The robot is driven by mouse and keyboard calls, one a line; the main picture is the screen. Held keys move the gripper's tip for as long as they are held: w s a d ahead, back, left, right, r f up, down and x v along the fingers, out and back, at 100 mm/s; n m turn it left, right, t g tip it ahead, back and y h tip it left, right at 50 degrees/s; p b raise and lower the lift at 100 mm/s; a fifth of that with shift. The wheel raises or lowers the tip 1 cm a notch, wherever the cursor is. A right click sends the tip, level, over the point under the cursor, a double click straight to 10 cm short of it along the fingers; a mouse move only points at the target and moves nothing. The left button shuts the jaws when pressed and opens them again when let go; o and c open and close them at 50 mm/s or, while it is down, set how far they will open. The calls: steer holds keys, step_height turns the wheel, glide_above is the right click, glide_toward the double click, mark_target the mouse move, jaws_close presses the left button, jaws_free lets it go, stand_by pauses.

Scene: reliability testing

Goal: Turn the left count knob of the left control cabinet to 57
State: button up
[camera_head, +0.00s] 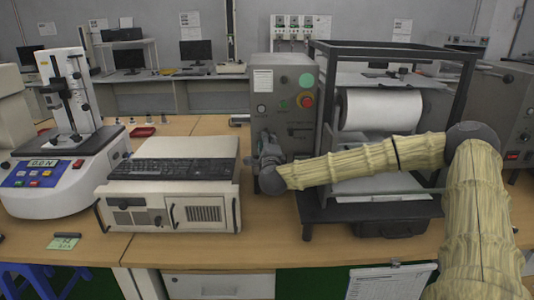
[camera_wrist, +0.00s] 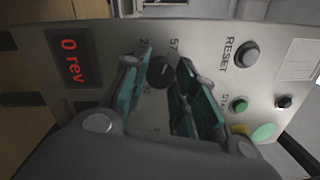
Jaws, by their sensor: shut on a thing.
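The left control cabinet (camera_head: 283,76) is a grey box with buttons on its front, left of a black frame. My gripper (camera_head: 266,146) is at the lower left of its front panel and hides part of it. In the wrist view, my gripper (camera_wrist: 161,82) has its teal-padded fingers on either side of a round black knob (camera_wrist: 160,71) and is shut on it. A label reading 57 (camera_wrist: 174,46) is printed beside the knob. A display (camera_wrist: 70,57) on the panel reads "0 rev" in red. Other markings around the knob are partly hidden by the fingers.
A RESET button (camera_wrist: 245,53) and a green button (camera_wrist: 239,105) sit on the same panel. A black frame (camera_head: 385,47) with a white roll (camera_head: 380,109) stands right of the cabinet. A white computer case (camera_head: 175,190) lies at left. Another cabinet (camera_head: 515,110) stands at the right edge.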

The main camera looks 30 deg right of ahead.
steer(key=shift+f+m+b, duration=0.3)
steer(key=shift+m+b, duration=0.4)
steer(key=shift+b, duration=0.2)
steer(key=shift+r+m+b, duration=0.2)
steer(key=shift+m+b, duration=0.1)
steer(key=shift+b, duration=0.05)
steer(key=o, duration=1)
steer(key=shift+o, duration=0.2)
steer(key=v, duration=1.2)
steer(key=shift+f, duration=0.1)
